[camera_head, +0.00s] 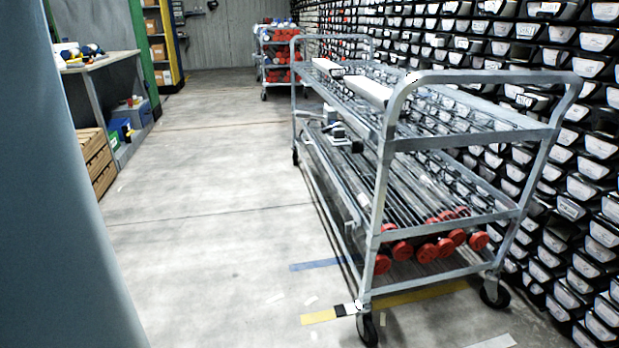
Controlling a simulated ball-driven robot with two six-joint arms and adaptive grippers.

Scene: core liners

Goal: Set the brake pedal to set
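A grey metal cart (480,140) stands at the right, with its near end towards me. Its near left caster (368,328) is black and rests on the floor. A small black and white piece (346,309) shows beside that caster, over a yellow floor strip. It may be the brake pedal, but it is too small to tell, and its position cannot be read. The near right caster (495,292) is also black. Neither of my grippers is in view.
Red-capped core liners (425,252) lie on the cart's lower shelf. A wall of black-framed trays (575,190) runs close along its right. Another loaded cart (280,55) stands at the back. A workbench (105,60) and wooden crates (97,160) stand left. The aisle floor (210,190) is clear.

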